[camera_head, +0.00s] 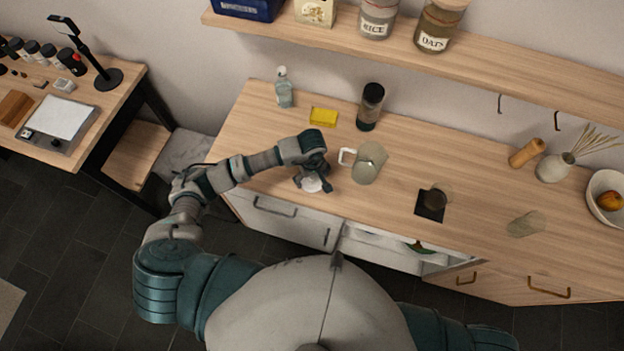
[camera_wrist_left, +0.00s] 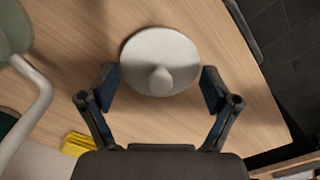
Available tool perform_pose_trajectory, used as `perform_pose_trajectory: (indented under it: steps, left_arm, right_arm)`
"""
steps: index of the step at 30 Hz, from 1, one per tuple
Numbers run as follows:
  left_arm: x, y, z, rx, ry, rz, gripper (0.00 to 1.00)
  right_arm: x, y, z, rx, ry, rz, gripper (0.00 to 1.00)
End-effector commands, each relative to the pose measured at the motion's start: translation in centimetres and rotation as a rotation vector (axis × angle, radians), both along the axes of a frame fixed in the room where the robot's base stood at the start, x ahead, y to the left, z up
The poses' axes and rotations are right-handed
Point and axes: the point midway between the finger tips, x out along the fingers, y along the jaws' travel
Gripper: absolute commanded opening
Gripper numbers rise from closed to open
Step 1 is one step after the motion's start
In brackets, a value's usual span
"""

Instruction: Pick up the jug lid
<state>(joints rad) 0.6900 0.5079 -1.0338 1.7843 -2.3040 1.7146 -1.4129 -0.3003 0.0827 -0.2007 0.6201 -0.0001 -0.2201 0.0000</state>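The jug lid (camera_head: 312,184) is a white disc lying on the wooden counter near its front edge. In the left wrist view the lid (camera_wrist_left: 160,62) shows a round knob in its middle. My left gripper (camera_head: 314,178) is above the lid. In the left wrist view my left gripper (camera_wrist_left: 159,90) is open, with one finger on each side of the knob and no contact visible. The jug (camera_head: 369,163) stands to the right of the lid with its white handle facing left; part of it also shows in the left wrist view (camera_wrist_left: 32,100). My right gripper is not in view.
A shelf (camera_head: 480,62) overhangs the back.

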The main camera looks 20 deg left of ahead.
Motion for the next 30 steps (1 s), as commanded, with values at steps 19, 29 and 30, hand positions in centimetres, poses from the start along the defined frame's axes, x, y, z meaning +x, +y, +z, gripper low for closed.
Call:
perform_pose_trajectory:
  steps: [19, 29, 30]
  left_arm:
    - [-0.22, -0.02, -0.44, 0.002, 0.008, -0.001, 0.16]
    - [-0.24, -0.01, -0.12, 0.002, 0.010, -0.001, 0.08]
    - [-0.21, -0.01, 0.14, 0.001, 0.009, -0.001, 0.00]
  right_arm:
    - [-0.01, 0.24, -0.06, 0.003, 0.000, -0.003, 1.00]
    - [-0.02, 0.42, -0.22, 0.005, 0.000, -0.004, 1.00]
    - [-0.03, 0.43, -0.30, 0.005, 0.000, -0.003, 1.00]
